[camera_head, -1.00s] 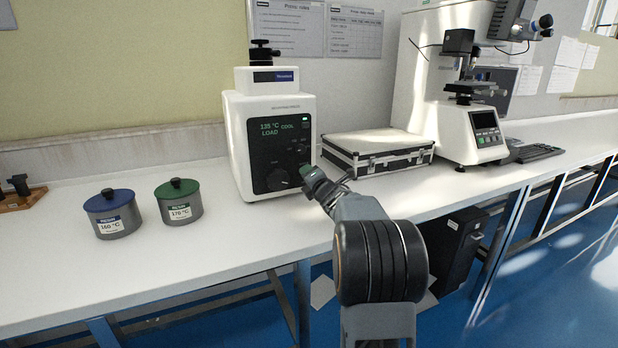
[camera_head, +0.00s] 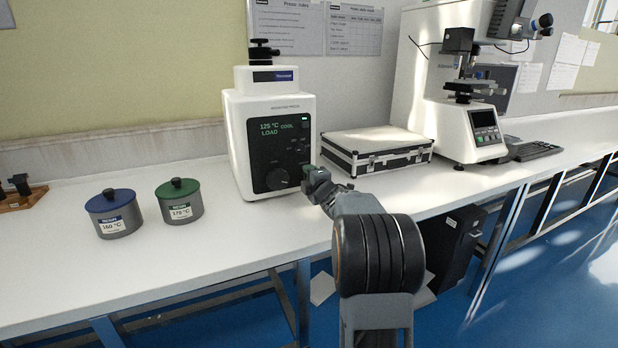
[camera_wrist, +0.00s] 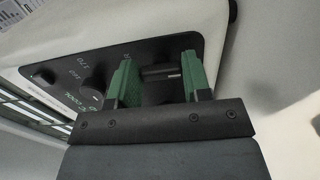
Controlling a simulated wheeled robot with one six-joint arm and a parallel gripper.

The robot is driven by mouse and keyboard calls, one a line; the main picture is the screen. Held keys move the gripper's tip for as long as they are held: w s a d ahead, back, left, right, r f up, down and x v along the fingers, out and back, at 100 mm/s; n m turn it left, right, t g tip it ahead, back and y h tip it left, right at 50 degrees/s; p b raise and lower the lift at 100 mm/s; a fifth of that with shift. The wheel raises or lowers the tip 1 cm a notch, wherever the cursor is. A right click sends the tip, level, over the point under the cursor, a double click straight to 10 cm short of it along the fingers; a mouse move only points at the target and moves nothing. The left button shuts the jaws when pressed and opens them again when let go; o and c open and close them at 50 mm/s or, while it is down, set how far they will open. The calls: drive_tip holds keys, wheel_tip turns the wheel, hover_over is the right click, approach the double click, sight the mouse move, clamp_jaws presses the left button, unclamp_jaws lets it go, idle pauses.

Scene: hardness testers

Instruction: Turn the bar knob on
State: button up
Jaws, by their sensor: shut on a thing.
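The bar knob (camera_wrist: 160,72) is a short black bar with a pale line at one end, on the black panel. In the wrist view it lies between the two green fingers of my gripper (camera_wrist: 158,66), which is shut on it. In the head view my gripper (camera_head: 309,174) is at the lower right edge of the panel (camera_head: 280,148) of the white mounting press (camera_head: 240,140), and it hides the bar knob. The green display reads about 125 °C, with COOL and LOAD.
A round dial (camera_head: 277,179) is left of my gripper. A silver-edged case (camera_head: 376,152) stands close on the right. Blue-lidded (camera_head: 112,214) and green-lidded (camera_head: 179,201) resin pots stand on the left. The bench front (camera_head: 250,240) is clear. A hardness tester (camera_head: 450,110) stands farther right.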

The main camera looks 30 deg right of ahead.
idle(0.3)
drive_tip(key=o, duration=0.9)
drive_tip(key=shift+s, duration=0.15)
drive_tip(key=s, duration=0.4)
drive_tip(key=s+a+p, duration=0.1)
drive_tip(key=s, duration=0.8)
drive_tip(key=shift+s+a, duration=0.2)
drive_tip(key=shift+a, duration=0.2)
drive_tip(key=s+a+r+m+g+h+p, duration=0.2)
drive_tip(key=a+r+m+g+p, duration=0.3)
drive_tip(key=a+r+m+p, duration=0.65)
drive_tip(key=s+a+r+m+g+y+p, duration=0.1)
drive_tip(key=s+a+g+p, duration=0.2)
drive_tip(key=s+a+p, duration=0.1)
drive_tip(key=s+a+r+m+g+y+p, duration=0.2)
drive_tip(key=s+a+g+p, duration=0.1)
drive_tip(key=s+p, duration=0.4)
drive_tip(key=s+a+r+m+g+y+p, duration=0.1)
drive_tip(key=s+a+m+g+p, duration=0.1)
drive_tip(key=s+a+p, duration=0.3)
drive_tip(key=shift+s+a+r+g+y+p, duration=0.3)
drive_tip(key=shift+r+g+y+p, duration=0.1)
drive_tip(key=shift+g, duration=0.2)
